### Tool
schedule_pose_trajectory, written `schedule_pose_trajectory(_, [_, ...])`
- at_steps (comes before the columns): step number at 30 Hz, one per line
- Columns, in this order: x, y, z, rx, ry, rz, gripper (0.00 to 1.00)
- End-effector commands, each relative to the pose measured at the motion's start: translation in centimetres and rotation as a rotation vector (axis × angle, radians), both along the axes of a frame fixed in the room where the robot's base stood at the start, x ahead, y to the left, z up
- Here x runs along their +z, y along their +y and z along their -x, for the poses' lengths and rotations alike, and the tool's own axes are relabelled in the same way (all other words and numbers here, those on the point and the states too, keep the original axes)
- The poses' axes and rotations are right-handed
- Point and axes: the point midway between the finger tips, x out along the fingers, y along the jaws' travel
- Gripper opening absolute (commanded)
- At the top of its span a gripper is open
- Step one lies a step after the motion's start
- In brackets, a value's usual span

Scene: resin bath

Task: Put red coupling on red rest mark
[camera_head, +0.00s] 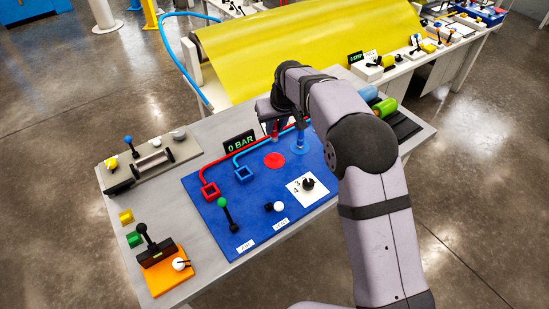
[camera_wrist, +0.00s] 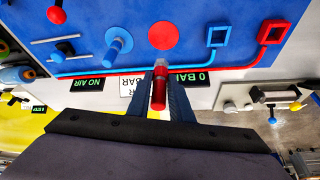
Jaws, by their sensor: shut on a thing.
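My gripper (camera_wrist: 160,76) is shut on the red coupling (camera_wrist: 158,92), which sits between the two dark fingers in the wrist view. In the head view the coupling (camera_head: 275,129) is small and partly hidden by my gripper. The red rest mark (camera_head: 274,160) is a flat red disc on the blue panel, bare and uncovered. It also shows in the wrist view (camera_wrist: 163,35), just beyond the tip of the coupling. The coupling appears apart from the mark; its exact height above the panel is hard to tell.
A blue coupling (camera_head: 299,143) stands right of the mark. Red (camera_head: 208,190) and blue (camera_head: 243,173) square frames with pipes lie to its left. A "0 BAR" display (camera_head: 240,142) stands at the panel's back edge. A black knob (camera_head: 308,184) is in front.

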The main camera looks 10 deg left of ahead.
Motion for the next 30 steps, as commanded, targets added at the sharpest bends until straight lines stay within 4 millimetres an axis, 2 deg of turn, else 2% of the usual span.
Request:
schedule_pose_trajectory(12, [-5.3, 0.0, 0.1, 0.0, 0.002, 0.002, 0.0])
schedule_pose_trajectory(23, [-6.7, 0.0, 0.0, -0.001, 0.001, 0.001, 0.0])
schedule_pose_trajectory(30, [-9.3, 0.0, 0.0, -0.002, 0.002, 0.001, 0.0])
